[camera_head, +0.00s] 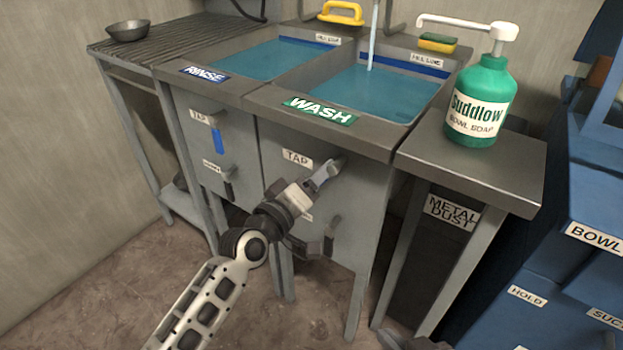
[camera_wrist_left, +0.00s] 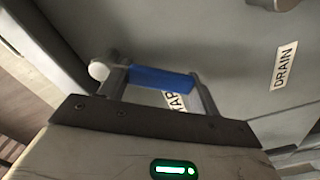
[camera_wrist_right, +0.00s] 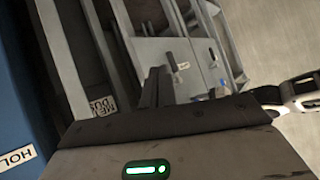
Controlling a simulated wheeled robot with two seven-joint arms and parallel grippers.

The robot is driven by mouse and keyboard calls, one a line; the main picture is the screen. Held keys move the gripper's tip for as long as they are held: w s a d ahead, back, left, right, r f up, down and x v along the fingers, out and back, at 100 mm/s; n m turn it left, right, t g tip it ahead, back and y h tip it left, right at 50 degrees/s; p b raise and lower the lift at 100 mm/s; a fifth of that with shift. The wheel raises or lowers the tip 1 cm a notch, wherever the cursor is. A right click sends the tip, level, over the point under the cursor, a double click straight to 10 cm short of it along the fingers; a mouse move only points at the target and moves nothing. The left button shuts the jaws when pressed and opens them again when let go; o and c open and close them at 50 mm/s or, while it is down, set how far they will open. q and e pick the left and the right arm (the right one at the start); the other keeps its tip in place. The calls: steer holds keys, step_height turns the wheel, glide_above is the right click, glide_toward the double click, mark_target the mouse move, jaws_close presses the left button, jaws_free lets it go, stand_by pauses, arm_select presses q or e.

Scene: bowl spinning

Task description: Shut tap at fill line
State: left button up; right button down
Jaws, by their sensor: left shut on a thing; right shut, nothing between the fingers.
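The wash sink (camera_head: 375,90) holds blue water, and a stream of water (camera_head: 373,38) falls into it from above. A blue fill-line strip (camera_head: 447,74) runs along its back wall, just above the water; I cannot tell the exact gap. The wash tap's blue handle (camera_wrist_left: 160,78) sits on the sink's front panel by the TAP label (camera_head: 297,158). My left gripper (camera_head: 325,176) is shut on this handle, with its fingers around it in the left wrist view (camera_wrist_left: 158,85). My right gripper (camera_wrist_right: 158,86) is shut and empty, pointing towards the sink cabinet.
The rinse sink (camera_head: 265,62) stands left of the wash sink. A green soap bottle (camera_head: 482,95) stands on the right side table (camera_head: 480,170). A metal bowl (camera_head: 128,31) rests on the left rack.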

arm_select(q)
steer(key=o, duration=1.4)
arm_select(e)
steer(key=shift+s+f, duration=0.1)
arm_select(q)
steer(key=p+v, duration=0.1)
steer(key=v, duration=1.5)
steer(key=shift+p, duration=0.3)
arm_select(e)
steer(key=shift+s+d+r+t, duration=0.15)
steer(key=shift+d+r, duration=0.05)
steer(key=shift+r, duration=0.55)
steer(key=shift+s+d+r+t, duration=0.1)
steer(key=shift+d+r+t, duration=0.05)
steer(key=shift+r, duration=0.55)
